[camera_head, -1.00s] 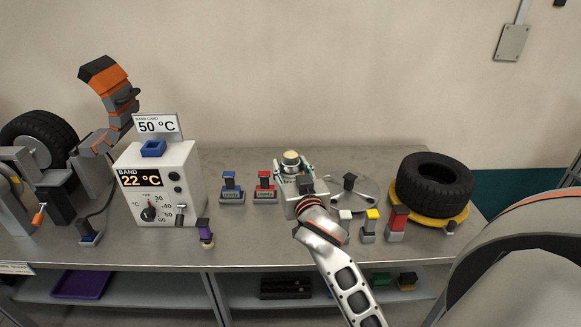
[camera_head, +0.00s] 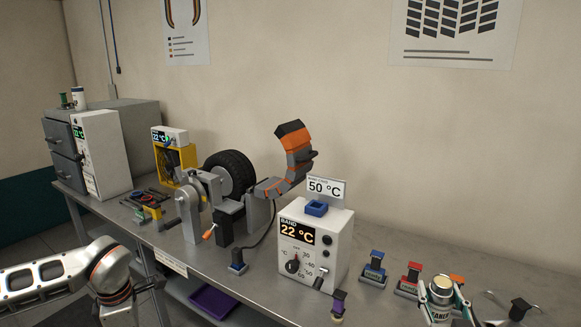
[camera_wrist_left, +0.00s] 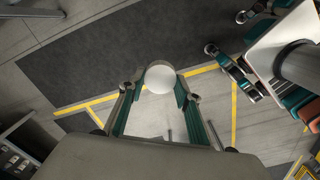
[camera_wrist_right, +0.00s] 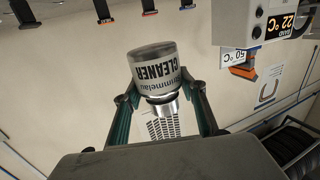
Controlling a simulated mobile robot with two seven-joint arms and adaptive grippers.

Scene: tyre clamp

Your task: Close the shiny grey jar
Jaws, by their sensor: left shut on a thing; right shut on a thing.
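The shiny grey jar (camera_wrist_right: 152,72), with a "CLEANER" label and a silver neck, is between the fingers of my right gripper (camera_wrist_right: 162,92) in the right wrist view. In the head view the right gripper (camera_head: 441,292) holds it above the bench at the lower right, its pale round top facing up. My left gripper (camera_wrist_left: 160,92) is shut on a white round thing (camera_wrist_left: 160,78), perhaps a lid, over the floor. The left gripper itself is outside the head view; only my left arm shows at lower left.
A white heater box (camera_head: 315,245) with a "22 °C" display stands on the bench (camera_head: 375,310). A tyre machine (camera_head: 215,205) is left of it. Blue (camera_head: 373,267) and red (camera_head: 410,278) blocks stand near the jar. A grey cabinet (camera_head: 125,125) is at the far left.

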